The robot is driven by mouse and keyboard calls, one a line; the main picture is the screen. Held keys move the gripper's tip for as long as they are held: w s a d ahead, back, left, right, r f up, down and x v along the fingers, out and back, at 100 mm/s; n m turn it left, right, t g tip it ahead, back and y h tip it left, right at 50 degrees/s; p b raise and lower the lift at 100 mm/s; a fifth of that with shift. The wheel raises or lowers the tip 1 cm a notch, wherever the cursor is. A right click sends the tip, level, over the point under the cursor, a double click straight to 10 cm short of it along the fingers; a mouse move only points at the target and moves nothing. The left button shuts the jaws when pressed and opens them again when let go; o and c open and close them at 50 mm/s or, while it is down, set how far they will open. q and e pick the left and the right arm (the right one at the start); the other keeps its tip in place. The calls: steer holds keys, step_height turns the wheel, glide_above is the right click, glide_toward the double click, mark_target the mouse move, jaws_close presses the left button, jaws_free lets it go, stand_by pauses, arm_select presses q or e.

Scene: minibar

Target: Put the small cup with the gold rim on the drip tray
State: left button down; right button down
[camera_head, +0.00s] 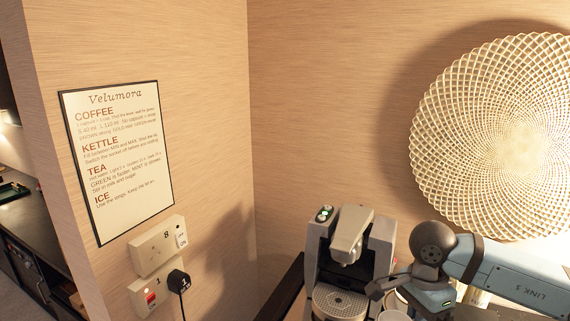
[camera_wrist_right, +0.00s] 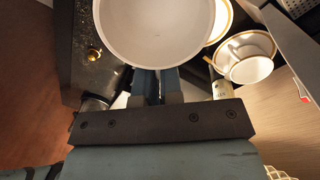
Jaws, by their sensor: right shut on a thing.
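The coffee machine's drip tray (camera_head: 340,302) is a round perforated plate at the base of the machine, with nothing on it. My right gripper (camera_head: 382,290) is just right of the machine. In the right wrist view my right gripper (camera_wrist_right: 158,78) is shut on a white cup (camera_wrist_right: 155,25), seen large at the top; no gold shows on the part of its rim in view. A white cup with a gold rim (camera_wrist_right: 247,68) stands apart to its right. Part of a white cup (camera_head: 394,316) shows below my gripper at the bottom edge of the head view. My left gripper is out of view.
The coffee machine (camera_head: 348,245) has its spout over the tray. Another gold-rimmed white piece (camera_wrist_right: 222,22) is partly hidden behind the held cup. Sockets with a black plug (camera_head: 178,281) are on the left wall. A large woven disc (camera_head: 500,140) hangs above.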

steer(key=s+f+n+p, duration=0.1)
steer(key=n, duration=0.4)
steer(key=s+f+n+p, duration=0.1)
steer(key=n, duration=0.3)
steer(key=s+a+f+n+t+p, duration=0.1)
steer(key=n, duration=0.4)
steer(key=shift+s+a+n+h, duration=0.1)
steer(key=shift+s+n+h, duration=0.05)
steer(key=shift+n+h, duration=0.2)
